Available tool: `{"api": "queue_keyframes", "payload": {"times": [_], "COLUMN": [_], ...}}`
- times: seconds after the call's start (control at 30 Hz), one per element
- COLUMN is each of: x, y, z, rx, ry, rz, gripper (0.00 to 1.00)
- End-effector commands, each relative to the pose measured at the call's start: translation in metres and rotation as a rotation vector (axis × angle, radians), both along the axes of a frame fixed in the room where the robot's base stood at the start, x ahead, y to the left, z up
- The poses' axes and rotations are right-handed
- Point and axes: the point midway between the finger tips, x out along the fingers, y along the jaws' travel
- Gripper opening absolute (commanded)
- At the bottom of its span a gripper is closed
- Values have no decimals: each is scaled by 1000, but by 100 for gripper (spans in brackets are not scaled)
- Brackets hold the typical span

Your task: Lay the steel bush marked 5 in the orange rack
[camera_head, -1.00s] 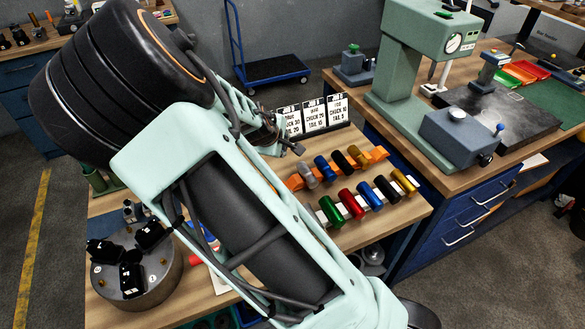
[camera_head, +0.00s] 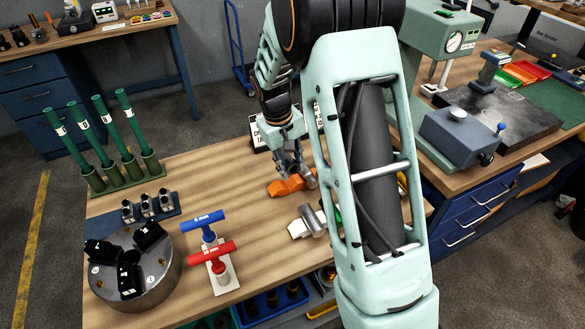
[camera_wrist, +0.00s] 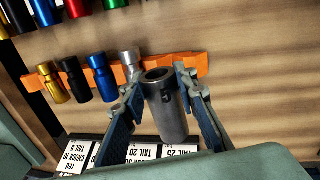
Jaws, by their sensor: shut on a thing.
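My gripper (camera_wrist: 155,88) is shut on a grey steel bush (camera_wrist: 170,115); its hollow end shows in the wrist view, and no number is readable on it. The orange rack (camera_wrist: 203,62) lies just beyond it, with gold, black, blue and silver bushes in a row along it. The held bush overlaps the rack's end beside the silver bush (camera_wrist: 130,60); I cannot tell whether it touches. In the head view my gripper (camera_head: 291,172) is over the left end of the orange rack (camera_head: 284,188), and the held bush is mostly hidden by the fingers.
A second row of coloured bushes, among them a blue one (camera_wrist: 46,10), lies parallel to the rack. A grey bush (camera_head: 312,220) lies at its left end. Label cards (camera_wrist: 140,153) stand close by the gripper. Red (camera_head: 212,253) and blue (camera_head: 200,222) T-handle tools stand left; bare wood lies between.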

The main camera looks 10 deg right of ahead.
Motion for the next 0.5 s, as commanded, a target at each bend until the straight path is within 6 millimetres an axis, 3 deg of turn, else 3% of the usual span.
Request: {"api": "queue_keyframes", "payload": {"times": [0.23,0.5], "x": [-11,-12], "y": [-2,-2], "z": [4,-8], "rx": [60,62], "ry": [12,13], "rz": [-95,-99], "gripper": [0,0]}}
